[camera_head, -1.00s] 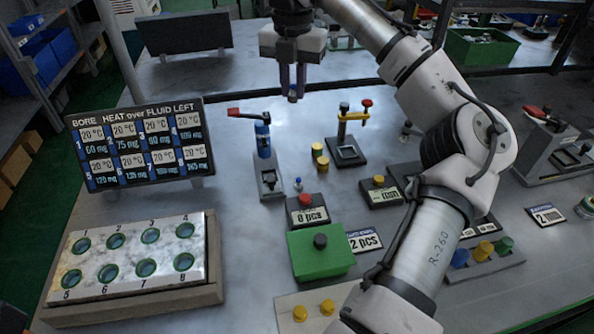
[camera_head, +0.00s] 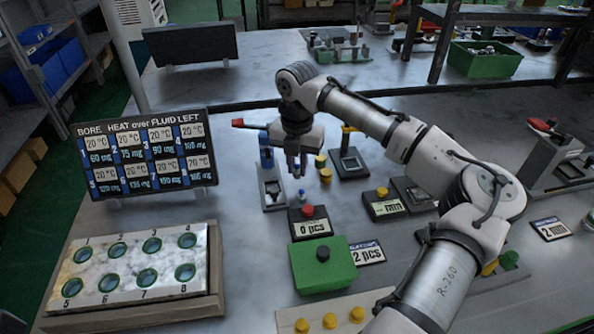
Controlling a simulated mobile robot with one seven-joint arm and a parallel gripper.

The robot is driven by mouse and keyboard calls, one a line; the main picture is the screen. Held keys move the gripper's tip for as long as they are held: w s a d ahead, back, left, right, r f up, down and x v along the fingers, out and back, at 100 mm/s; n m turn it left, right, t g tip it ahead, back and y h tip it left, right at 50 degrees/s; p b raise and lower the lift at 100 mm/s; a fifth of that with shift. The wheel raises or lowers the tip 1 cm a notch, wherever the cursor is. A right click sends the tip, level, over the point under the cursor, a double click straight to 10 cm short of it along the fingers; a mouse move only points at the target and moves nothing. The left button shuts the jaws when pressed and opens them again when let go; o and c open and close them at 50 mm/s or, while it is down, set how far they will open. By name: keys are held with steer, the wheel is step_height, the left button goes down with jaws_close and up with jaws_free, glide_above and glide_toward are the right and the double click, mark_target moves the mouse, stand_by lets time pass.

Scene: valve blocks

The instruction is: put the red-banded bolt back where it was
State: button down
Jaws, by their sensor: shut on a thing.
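My gripper (camera_head: 296,168) points down above the middle of the bench, behind the black box with the red button. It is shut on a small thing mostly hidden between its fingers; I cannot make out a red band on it. Three yellow-headed pieces stand in the pale strip (camera_head: 280,321) at the front; no red band shows on them. A small blue-topped piece (camera_head: 301,193) stands just below the gripper in the picture.
A block with eight numbered bores (camera_head: 212,264) lies at front left, below a readout board (camera_head: 203,128). A green box (camera_head: 323,280) with a black knob sits front centre, beside the red-button counter (camera_head: 308,211). A blue press with a red handle (camera_head: 240,123) stands behind.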

mark_target(297, 166)
steer(key=shift+f, duration=1.25)
steer(key=c, duration=1.6)
jaws_free()
steer(key=shift+f, duration=0.15)
steer(key=shift+c, duration=0.2)
step_height(297, 166, up, 12)
steer(key=shift+r, duration=0.2)
